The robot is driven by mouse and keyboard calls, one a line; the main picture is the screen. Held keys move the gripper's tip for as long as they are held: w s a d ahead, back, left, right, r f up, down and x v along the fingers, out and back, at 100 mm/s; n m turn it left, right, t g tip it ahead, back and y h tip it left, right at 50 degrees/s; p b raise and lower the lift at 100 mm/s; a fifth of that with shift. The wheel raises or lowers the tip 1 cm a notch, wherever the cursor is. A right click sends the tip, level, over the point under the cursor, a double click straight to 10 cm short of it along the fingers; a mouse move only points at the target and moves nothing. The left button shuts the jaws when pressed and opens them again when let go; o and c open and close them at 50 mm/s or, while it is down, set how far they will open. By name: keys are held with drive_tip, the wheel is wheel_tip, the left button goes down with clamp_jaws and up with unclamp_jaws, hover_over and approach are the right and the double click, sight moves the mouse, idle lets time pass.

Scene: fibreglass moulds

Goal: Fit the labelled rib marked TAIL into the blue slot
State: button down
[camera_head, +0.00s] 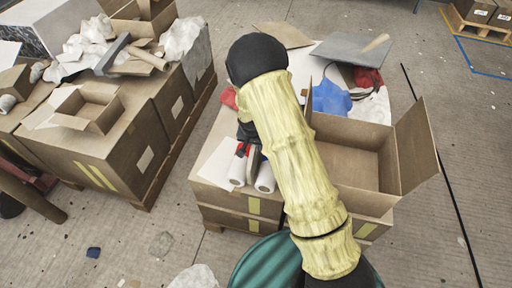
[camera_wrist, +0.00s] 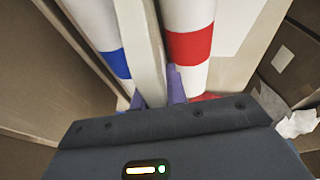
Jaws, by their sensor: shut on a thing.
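My gripper (camera_wrist: 158,98) has purple fingers and is shut on a long, narrow, pale grey-beige rib (camera_wrist: 145,45), which runs away from me between two white cylinders. No TAIL label can be read on it. The left cylinder has a blue band (camera_wrist: 118,64) and the right one has a red band (camera_wrist: 190,46). Whether the blue band marks the blue slot cannot be told; no slot opening shows. In the head view my sleeved arm hides much of the gripper, and the white cylinders (camera_head: 238,168) stick out at the near edge of the boxes.
An open cardboard box (camera_head: 350,150) stands right of my arm. A blue crumpled thing (camera_head: 330,98) and a grey panel (camera_head: 350,47) lie behind it. Stacked boxes with white scraps (camera_head: 95,40) stand at the left.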

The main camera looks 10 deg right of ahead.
drive_tip(key=shift+f, duration=0.85)
drive_tip(key=c, duration=1.4)
unclamp_jaws()
drive_tip(key=p+v, duration=0.1)
drive_tip(key=v, duration=1.1)
drive_tip(key=shift+r, duration=0.1)
